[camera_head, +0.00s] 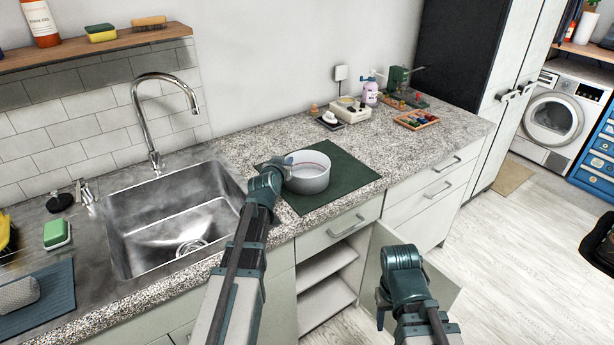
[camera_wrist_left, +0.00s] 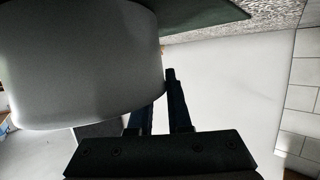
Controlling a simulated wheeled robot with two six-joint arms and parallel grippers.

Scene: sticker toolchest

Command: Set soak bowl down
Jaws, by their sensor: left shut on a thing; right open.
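The soak bowl (camera_head: 309,182) is a round, pale bowl, upright over the dark green mat (camera_head: 348,174) on the counter. I cannot tell whether its base touches the mat or hangs just above it. My left gripper (camera_head: 287,163) is shut on the bowl's wall at its left side; the arm hides part of the mat's left edge. In the left wrist view the bowl (camera_wrist_left: 85,65) fills the upper left, beside the dark fingers (camera_wrist_left: 172,100). My right gripper (camera_head: 382,305) is open and empty, low in front of the cabinets and away from the bowl.
A steel sink (camera_head: 180,215) with a tall faucet (camera_head: 155,110) is left of the mat. A cabinet door (camera_head: 425,280) stands open below the counter.

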